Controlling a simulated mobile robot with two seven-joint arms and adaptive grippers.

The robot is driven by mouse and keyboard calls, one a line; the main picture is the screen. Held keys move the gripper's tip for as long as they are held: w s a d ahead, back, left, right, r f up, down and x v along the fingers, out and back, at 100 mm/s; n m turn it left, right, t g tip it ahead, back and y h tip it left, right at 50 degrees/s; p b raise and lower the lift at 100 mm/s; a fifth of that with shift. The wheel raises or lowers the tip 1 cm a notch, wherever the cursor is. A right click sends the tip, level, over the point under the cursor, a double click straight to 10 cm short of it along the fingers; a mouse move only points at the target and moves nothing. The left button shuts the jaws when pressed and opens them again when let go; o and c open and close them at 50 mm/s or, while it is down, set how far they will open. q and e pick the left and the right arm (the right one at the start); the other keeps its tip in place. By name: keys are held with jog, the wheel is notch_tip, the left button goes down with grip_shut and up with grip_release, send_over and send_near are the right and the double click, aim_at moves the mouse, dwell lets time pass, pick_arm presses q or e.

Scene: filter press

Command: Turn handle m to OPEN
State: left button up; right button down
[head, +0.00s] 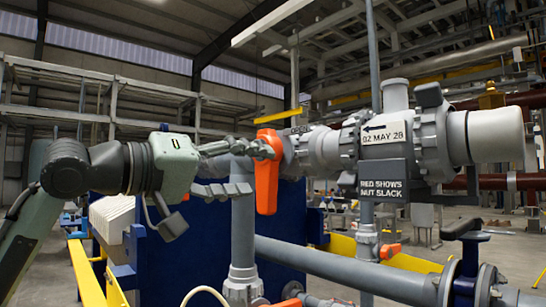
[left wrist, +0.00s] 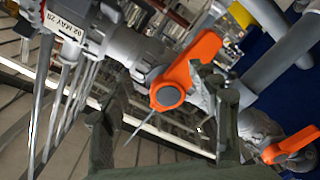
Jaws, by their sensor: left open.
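An orange lever handle (head: 268,172) sits on a grey valve on the pipe in the middle of the head view. It hangs nearly upright, long end down. I can read no letter m on it. It also shows in the left wrist view (left wrist: 190,70), with its grey round hub facing the camera. My left gripper (head: 252,170) is open beside the handle, one finger near its upper part and the other lower at its left edge. In the left wrist view the fingers (left wrist: 162,98) stand apart with the handle beyond and between them. Contact cannot be told. My right gripper is not in view.
A sign reading "02 MAY 28" (head: 384,134) and a dark plate reading "RED SHOWS NUT SLACK" (head: 382,187) are on the valve body to the right. A grey vertical pipe (head: 243,225) stands below the gripper. Another orange handle (left wrist: 288,146) shows at lower right in the wrist view.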

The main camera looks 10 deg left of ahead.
aim_at(262, 181)
pick_arm(q)
jog(key=w+a+f+m+b, duration=0.25)
jog(key=a+m+b, duration=0.2)
jog(key=m, duration=0.45)
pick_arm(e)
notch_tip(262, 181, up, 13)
pick_arm(q)
jog(key=p+x, duration=0.1)
jog(key=x, duration=0.1)
jog(key=p+x, duration=0.2)
jog(key=x, duration=0.1)
jog(key=r+p+x, duration=0.1)
jog(key=x, duration=0.1)
jog(key=shift+d, duration=0.5)
jog(key=shift+w+d+f, duration=0.2)
jog(key=shift+w, duration=0.1)
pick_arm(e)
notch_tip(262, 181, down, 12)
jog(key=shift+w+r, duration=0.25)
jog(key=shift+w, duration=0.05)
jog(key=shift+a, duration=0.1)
